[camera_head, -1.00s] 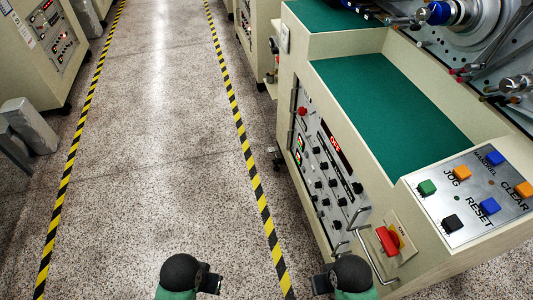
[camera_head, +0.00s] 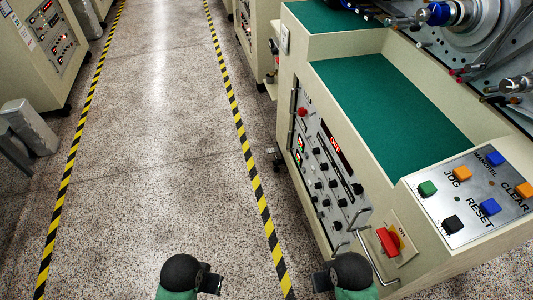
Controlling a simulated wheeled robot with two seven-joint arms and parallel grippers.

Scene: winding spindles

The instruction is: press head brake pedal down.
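I cannot make out a head brake pedal in this view. The winding machine (camera_head: 420,78) stands on the right, with a green top and a sloped button panel (camera_head: 475,196) marked JOG, RESET and CLEAR. Its side facing the aisle carries a control panel (camera_head: 325,175) with black knobs and a red switch (camera_head: 388,241). The floor under its near end is partly hidden by the machine body. Two black rounded parts of my arms show at the bottom edge, one left and one right.
A speckled floor aisle (camera_head: 150,150) lies clear between two yellow-black striped lines. Metal handles (camera_head: 372,262) stick out from the machine's side. Another cabinet (camera_head: 40,45) stands at the left, with a grey block (camera_head: 30,126) on the floor near it.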

